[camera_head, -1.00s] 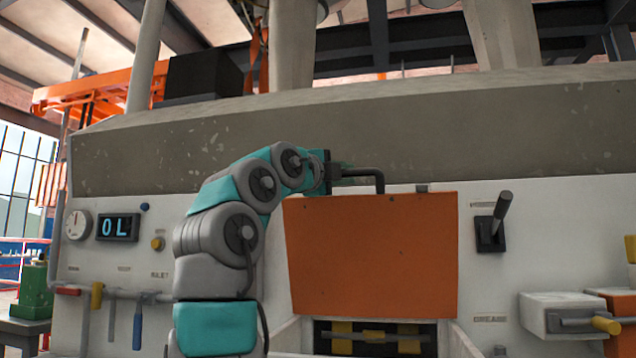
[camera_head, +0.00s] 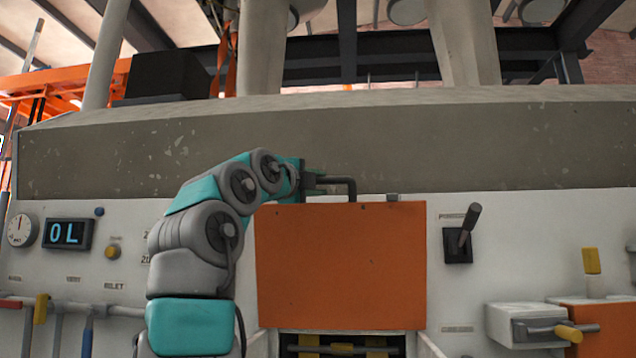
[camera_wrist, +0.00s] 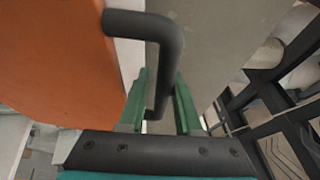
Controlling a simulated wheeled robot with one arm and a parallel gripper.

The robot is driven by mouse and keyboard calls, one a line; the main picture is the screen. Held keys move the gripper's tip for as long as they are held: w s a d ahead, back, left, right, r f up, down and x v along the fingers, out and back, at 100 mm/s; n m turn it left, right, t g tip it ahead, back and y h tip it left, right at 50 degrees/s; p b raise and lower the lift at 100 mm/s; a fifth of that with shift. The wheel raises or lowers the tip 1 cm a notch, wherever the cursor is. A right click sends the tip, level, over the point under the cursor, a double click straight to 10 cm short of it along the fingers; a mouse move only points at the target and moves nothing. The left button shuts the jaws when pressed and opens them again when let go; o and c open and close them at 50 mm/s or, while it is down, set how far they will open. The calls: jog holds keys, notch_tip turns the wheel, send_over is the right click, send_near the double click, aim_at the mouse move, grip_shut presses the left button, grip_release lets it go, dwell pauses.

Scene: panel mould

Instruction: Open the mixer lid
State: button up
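The mixer lid seems to be the orange panel (camera_head: 340,270) on the front of the pale machine, also filling the left of the wrist view (camera_wrist: 50,60). A dark bent bar handle (camera_head: 350,186) stands at its top edge, and it crosses the upper middle of the wrist view (camera_wrist: 167,50). My gripper (camera_head: 312,182) is at the left part of this handle. In the wrist view, its green fingers (camera_wrist: 163,95) stand on either side of the bar, with a narrow gap showing, so it looks open around the handle. Contact is hard to judge.
A black lever (camera_head: 463,240) stands right of the panel. A grey box with a yellow-ended handle (camera_head: 535,325) juts out at lower right. A gauge (camera_head: 21,230), a display (camera_head: 68,234) and pipes lie left. A dark opening (camera_head: 345,346) is below the panel.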

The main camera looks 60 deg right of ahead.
jog(key=shift+o, duration=1.3)
jog(key=shift+a, duration=0.1)
jog(key=a+f+b, duration=0.1)
jog(key=a, duration=0.6)
jog(key=shift+a+f+b, duration=0.15)
jog(key=shift+a+b, duration=0.15)
jog(key=shift+b, duration=0.05)
